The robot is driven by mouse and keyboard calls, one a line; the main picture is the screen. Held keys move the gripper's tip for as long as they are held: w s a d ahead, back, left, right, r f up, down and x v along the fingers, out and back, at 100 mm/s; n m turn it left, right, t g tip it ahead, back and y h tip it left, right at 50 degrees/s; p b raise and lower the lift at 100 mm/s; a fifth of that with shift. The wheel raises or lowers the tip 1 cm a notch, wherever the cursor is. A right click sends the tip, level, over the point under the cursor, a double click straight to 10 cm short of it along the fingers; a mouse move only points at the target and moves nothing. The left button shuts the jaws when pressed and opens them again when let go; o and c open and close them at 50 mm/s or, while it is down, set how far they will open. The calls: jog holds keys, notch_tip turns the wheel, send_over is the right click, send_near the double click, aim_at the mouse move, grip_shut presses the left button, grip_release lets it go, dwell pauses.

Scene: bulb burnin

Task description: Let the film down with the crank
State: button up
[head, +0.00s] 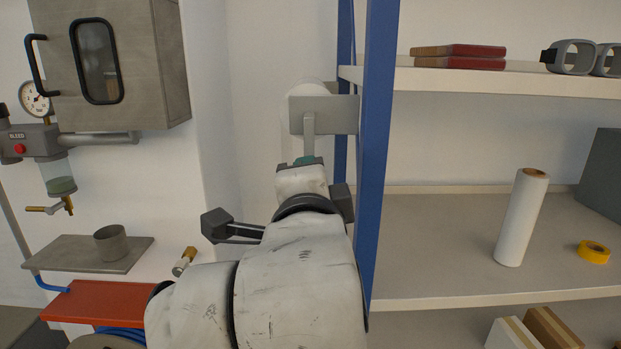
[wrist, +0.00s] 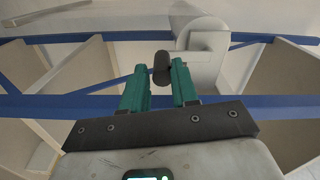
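A pale roll (head: 312,88), which looks like the film roll, is mounted with a grey bracket (head: 330,115) beside the blue rack upright. In the wrist view the roll end (wrist: 208,30) shows with the grey plate (wrist: 207,62). A dark crank knob (wrist: 161,68) sticks out in front of it. My gripper (wrist: 159,72) is open, with its two teal fingers either side of the knob's line. A gap shows on both sides of the knob. I cannot tell how deep it sits between the fingertips. In the head view my arm hides the knob and most of my gripper (head: 308,161).
The blue upright (head: 378,150) stands close on my gripper's right. Shelves hold a standing white roll (head: 522,218), yellow tape (head: 593,252), red books (head: 458,57) and goggles (head: 575,57). At left are a metal cabinet (head: 150,70), a cup (head: 111,242) and a red surface (head: 100,303).

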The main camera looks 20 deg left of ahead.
jog(key=o, duration=0.3)
jog(key=shift+r, duration=0.1)
jog(key=shift+o, duration=0.2)
jog(key=v, duration=1)
jog(key=shift+s, duration=0.4)
jog(key=shift+d, duration=0.1)
jog(key=w+d+f+n+g+h+p, duration=0.3)
jog(key=w+d+f+n, duration=0.15)
jog(key=d+f, duration=0.5)
jog(key=s+d+f+n+g+h+p, duration=0.1)
jog(key=s+d+f+n+g+p, duration=0.15)
jog(key=d+f, duration=0.6)
jog(key=s+d+f+n+g+h+p, duration=0.1)
jog(key=d+f+g+h, duration=0.15)
jog(key=d+f, duration=0.55)
jog(key=s+d+f+n+g+p, duration=0.1)
jog(key=s+d+f+g, duration=0.1)
jog(key=s, duration=0.6)
jog(key=s+d+f+n+g+y+p, duration=0.1)
jog(key=s+d+f+n+g, duration=0.1)
jog(key=s+d+f, duration=0.3)
jog(key=s+d+f+n+g+p, duration=0.1)
jog(key=s+d+f+g+p, duration=0.1)
jog(key=s+f, duration=0.5)
jog(key=s+d+g, duration=0.1)
jog(key=s+g, duration=0.1)
jog(key=s, duration=0.1)
jog(key=shift+s+d, duration=0.25)
jog(key=shift+s, duration=0.05)
